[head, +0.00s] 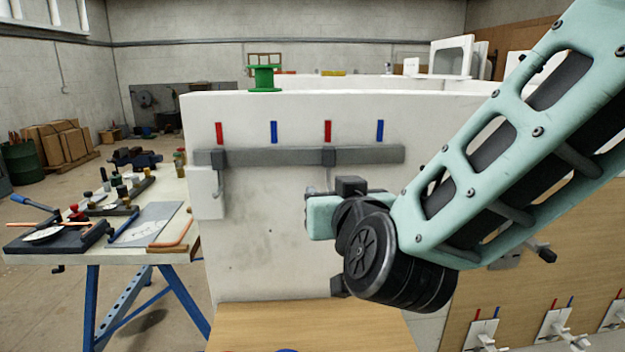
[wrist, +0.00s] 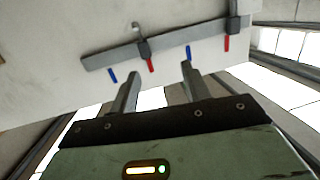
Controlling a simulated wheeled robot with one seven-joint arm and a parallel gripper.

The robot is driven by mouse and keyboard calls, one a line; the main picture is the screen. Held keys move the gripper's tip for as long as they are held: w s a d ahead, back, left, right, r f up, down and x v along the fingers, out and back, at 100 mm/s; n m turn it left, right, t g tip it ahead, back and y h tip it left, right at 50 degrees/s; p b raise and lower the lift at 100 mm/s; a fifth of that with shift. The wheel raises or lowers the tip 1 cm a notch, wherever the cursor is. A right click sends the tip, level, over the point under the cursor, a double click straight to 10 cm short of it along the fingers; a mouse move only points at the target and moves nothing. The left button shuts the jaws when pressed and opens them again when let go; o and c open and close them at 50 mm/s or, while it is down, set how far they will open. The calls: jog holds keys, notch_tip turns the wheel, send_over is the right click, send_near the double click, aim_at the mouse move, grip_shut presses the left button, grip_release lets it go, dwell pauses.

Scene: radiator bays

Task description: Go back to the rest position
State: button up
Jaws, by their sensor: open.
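My gripper (wrist: 160,74) is open in the wrist view, its two grey fingers apart with nothing between them. Beyond the fingertips is the white wall panel (wrist: 60,55) with a grey rail (wrist: 115,52) and red and blue marks. In the head view my arm reaches in from the right, its end in front of the white panel (head: 265,240). The fingers are hidden behind my wrist there. The grey rail (head: 270,156) runs across the panel's upper part, above and to the left of my wrist, with dark brackets and a white box (head: 208,195) at its left end.
A blue-legged workbench (head: 180,250) with tools stands left of the panel. A green spool (head: 264,78) sits on the panel's top edge. A wooden panel (head: 530,280) with white valve fittings (head: 482,333) is at lower right. Open floor shows at far left.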

jog(key=s+a+f+n+g+y, duration=0.3)
jog(key=s+f+n+g, duration=0.2)
jog(key=s+f+g, duration=0.6)
jog(key=s+d+f+n+g+h, duration=0.1)
jog(key=s+d+f+g+h, duration=0.2)
jog(key=s+d, duration=0.7)
jog(key=s+g+h, duration=0.1)
jog(key=s+g, duration=0.1)
jog(key=s, duration=0.1)
jog(key=shift+d+f+n+h, duration=0.15)
jog(key=shift+n+h, duration=0.15)
jog(key=shift+h, duration=0.1)
